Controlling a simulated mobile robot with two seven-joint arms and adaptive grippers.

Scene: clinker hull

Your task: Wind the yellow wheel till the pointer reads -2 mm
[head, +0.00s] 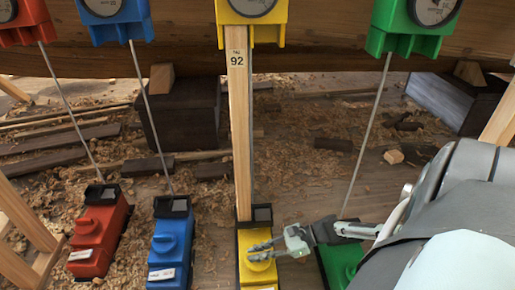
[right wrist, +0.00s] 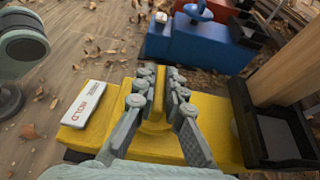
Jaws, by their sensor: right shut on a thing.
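The yellow unit (head: 258,240) stands on the floor at the bottom middle of the head view. Its yellow wheel (right wrist: 155,108) shows in the right wrist view as a raised grip on top of the box. My right gripper (right wrist: 157,92) is shut on this wheel, with a finger on each side; the gripper also shows in the head view (head: 264,250). The yellow gauge (head: 250,10) is at the top, with its dial cut off by the picture edge, so I cannot read its pointer. My left gripper is in neither view.
A wooden post (head: 239,130) marked 92 rises from the yellow unit to the gauge. A blue unit (head: 170,245) and a red unit (head: 100,235) stand to the left. A green unit (head: 341,262) is partly behind my right arm. Wood shavings and offcuts litter the floor.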

